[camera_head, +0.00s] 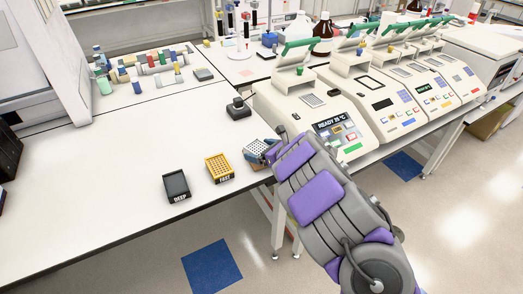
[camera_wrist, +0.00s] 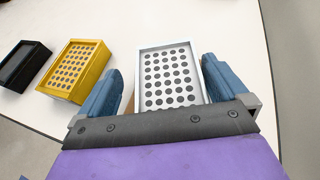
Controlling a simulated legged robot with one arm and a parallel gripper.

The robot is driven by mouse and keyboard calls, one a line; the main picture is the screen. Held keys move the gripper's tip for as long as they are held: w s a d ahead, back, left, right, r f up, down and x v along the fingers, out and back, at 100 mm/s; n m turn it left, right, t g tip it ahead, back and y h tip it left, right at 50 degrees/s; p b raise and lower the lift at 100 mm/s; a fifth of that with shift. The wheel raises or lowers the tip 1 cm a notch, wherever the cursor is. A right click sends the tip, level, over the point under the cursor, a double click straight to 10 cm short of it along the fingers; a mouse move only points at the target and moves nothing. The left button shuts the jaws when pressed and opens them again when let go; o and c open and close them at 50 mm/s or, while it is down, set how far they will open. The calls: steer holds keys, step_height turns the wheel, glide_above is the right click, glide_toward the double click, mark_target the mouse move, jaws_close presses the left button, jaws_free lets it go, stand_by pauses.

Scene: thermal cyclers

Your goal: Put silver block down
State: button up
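The silver block (camera_head: 256,147), with a grid of round holes on top, is at the near right edge of the white table, partly covered by my gripper in the head view. In the wrist view the silver block (camera_wrist: 169,77) lies between the two blue fingers of my gripper (camera_wrist: 162,88). The fingers stand wide, with a visible gap on the left side of the block and a narrower one on the right. The block appears to rest at table level; its underside is hidden.
A yellow block (camera_head: 219,168) and a black block labelled DEEP (camera_head: 176,186) stand left of the silver block. A dark grey object (camera_head: 238,109) stands behind. Several thermal cyclers, one reading READY (camera_head: 337,126), stand on the right. The table (camera_head: 90,200) is clear on the left.

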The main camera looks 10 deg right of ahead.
steer(key=shift+s+d+r, duration=0.1)
steer(key=shift+d+r, duration=0.05)
steer(key=shift+d, duration=0.1)
steer(key=p+v, duration=0.2)
steer(key=v, duration=0.9)
steer(key=shift+s+d, duration=0.3)
